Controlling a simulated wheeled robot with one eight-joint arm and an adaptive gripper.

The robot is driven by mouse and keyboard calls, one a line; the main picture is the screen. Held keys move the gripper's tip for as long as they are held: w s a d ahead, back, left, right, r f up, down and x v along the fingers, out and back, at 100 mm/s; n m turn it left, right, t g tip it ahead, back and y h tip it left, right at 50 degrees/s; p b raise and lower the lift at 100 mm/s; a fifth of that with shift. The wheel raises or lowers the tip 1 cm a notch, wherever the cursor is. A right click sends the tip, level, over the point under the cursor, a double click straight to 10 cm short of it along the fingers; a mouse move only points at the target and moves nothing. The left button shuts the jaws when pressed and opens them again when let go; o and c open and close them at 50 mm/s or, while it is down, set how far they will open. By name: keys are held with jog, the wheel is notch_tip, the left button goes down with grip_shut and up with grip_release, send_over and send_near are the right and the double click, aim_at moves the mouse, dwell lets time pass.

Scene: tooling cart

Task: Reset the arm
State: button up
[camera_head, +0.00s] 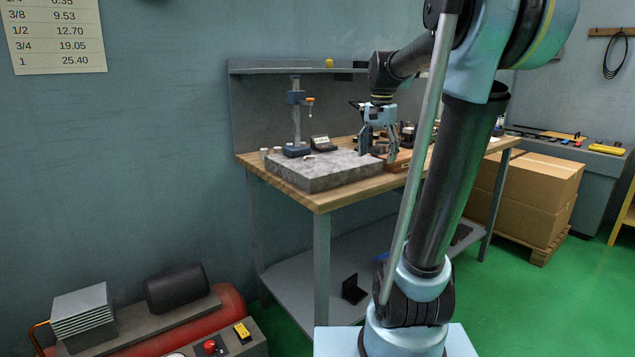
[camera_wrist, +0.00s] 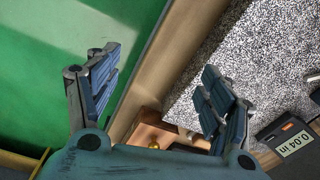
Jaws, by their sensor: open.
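My gripper (camera_head: 375,143) is open over the workbench, close to the right end of the grey granite plate in the head view. In the wrist view my gripper (camera_wrist: 160,85) has its two fingers spread wide with nothing between them. Below the fingers lie the bench's wooden edge (camera_wrist: 185,50) and the speckled granite plate (camera_wrist: 260,50). My arm reaches from its base at the lower right of the head view up and over to the bench.
The granite plate (camera_head: 325,172) bears a height stand (camera_head: 295,115) and a small dark gauge (camera_head: 322,143). Cardboard boxes (camera_head: 525,195) stand right of the bench. A red compressor (camera_head: 232,300) is at lower left. Green floor is open.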

jog(key=s+f+n+t, duration=0.1)
jog(key=s+f+n, duration=0.7)
jog(key=s+f, duration=1.5)
jog(key=shift+s+t, duration=0.3)
jog(key=shift+s, duration=0.45)
